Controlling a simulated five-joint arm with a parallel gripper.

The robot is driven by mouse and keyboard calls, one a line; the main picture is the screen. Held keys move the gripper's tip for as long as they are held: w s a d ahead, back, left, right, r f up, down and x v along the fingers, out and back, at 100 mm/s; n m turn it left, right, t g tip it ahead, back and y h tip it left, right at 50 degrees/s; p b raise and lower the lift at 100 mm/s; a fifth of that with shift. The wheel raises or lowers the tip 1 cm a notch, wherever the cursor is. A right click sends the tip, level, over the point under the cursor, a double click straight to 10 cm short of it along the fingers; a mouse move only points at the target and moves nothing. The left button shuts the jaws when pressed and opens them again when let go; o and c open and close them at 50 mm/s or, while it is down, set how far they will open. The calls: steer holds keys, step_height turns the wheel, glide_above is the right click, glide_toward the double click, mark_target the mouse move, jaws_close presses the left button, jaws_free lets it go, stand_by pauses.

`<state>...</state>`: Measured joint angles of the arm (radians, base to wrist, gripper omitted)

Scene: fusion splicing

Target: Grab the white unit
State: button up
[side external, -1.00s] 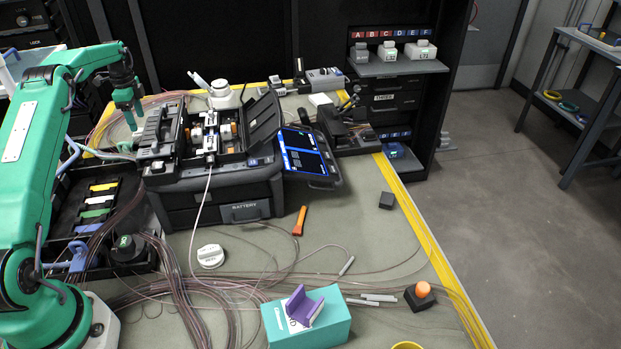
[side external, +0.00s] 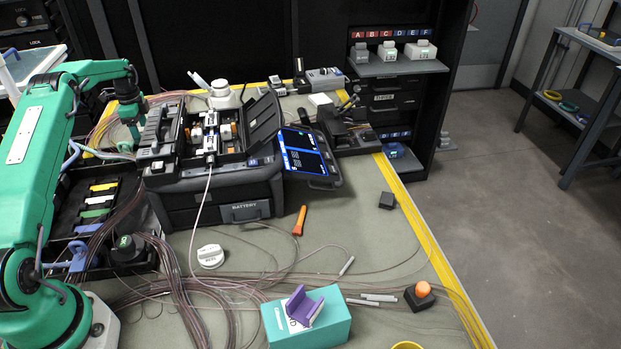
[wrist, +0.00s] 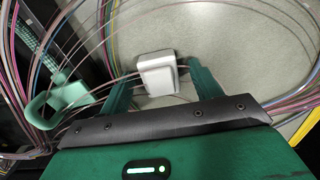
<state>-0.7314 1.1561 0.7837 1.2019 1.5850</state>
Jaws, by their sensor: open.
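The white unit (wrist: 158,75) shows in the wrist view as a small pale block with rounded edges, on the grey-green mat near thin fibres. My gripper (wrist: 160,66) is open, with one green finger on each side of it. Gaps show between the unit and both fingers, the right one narrower near its tip. In the side external view my gripper (side external: 133,138) is low behind the left end of the splicer. The unit is hidden there by my arm and the splicer.
The black fusion splicer (side external: 215,165) stands right of my gripper. Bundles of fibres (wrist: 85,35) loop around the unit, and a pale green clip-like part (wrist: 68,92) lies to its left. A dark tray (side external: 95,215) with coloured pieces sits in front.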

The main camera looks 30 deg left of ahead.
mark_target(140, 129)
steer(key=c, duration=1.1)
steer(key=shift+r, duration=0.15)
steer(key=shift+r, duration=0.85)
step_height(140, 129, up, 2)
steer(key=d+r, duration=0.2)
steer(key=d, duration=0.1)
steer(key=w+d+r, duration=0.1)
steer(key=d+r, duration=0.1)
steer(key=d, duration=0.2)
steer(key=w+d+r, duration=0.1)
steer(key=d+r, duration=0.2)
steer(key=d, duration=0.1)
steer(key=shift+w+d, duration=0.15)
steer(key=shift+d, duration=0.05)
